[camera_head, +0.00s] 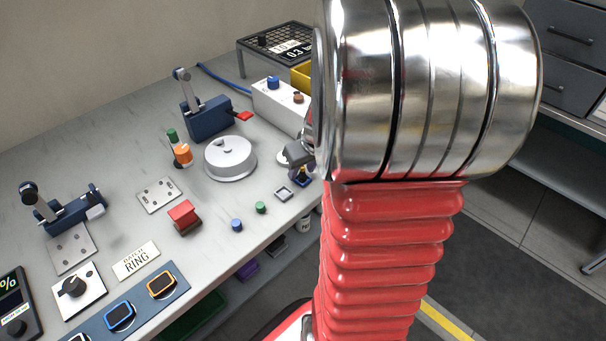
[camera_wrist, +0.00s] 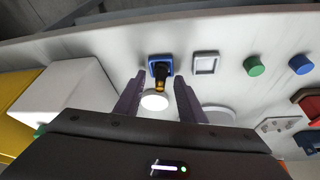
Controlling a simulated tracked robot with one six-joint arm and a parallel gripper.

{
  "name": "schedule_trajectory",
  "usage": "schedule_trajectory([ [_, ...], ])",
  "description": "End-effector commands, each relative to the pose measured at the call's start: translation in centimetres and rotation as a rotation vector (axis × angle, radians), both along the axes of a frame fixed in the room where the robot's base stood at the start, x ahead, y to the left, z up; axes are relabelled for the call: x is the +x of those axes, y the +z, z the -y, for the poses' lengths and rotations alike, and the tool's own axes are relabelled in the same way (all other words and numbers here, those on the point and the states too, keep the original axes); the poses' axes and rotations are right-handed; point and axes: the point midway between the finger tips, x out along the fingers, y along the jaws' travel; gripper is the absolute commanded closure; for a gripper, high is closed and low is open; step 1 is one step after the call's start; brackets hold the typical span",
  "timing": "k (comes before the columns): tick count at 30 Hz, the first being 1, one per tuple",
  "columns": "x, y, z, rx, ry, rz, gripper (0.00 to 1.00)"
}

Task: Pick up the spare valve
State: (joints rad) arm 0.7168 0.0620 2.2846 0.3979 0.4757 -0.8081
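A small black and brass piece, seemingly the spare valve (camera_wrist: 160,84), stands in a blue square holder (camera_wrist: 151,67) in the wrist view. My gripper (camera_wrist: 159,76) is open. Its two dark fingers lie either side of the valve in the picture, with a visible gap on each side. I cannot tell how far the fingertips are above the bench. In the head view the gripper (camera_head: 299,157) shows beside my arm, just over the blue holder (camera_head: 304,181), and partly hides the valve.
An empty square frame (camera_wrist: 206,63) sits beside the holder, then green (camera_wrist: 254,66) and blue (camera_wrist: 301,64) knobs. A white disc (camera_wrist: 154,102) lies close to the fingers. A white control box (camera_head: 279,103) and a round grey drum (camera_head: 230,160) stand farther back. The bench edge is near.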

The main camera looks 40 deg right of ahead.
Motion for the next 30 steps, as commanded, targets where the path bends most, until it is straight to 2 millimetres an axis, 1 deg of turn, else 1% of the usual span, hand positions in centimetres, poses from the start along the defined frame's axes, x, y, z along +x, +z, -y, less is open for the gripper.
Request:
schedule_trajectory([
  [1,0.01,0.01,0.00,0.000,0.000,0.000,0.64],
  [2,0.01,0.01,-0.01,0.000,0.000,0.000,0.66],
  [16,0.02,0.02,-0.03,0.000,0.001,0.000,0.99],
  [26,0.03,0.03,-0.02,0.000,0.001,0.000,1.00],
  [30,0.06,0.47,-0.02,-0.001,0.002,0.002,1.00],
])
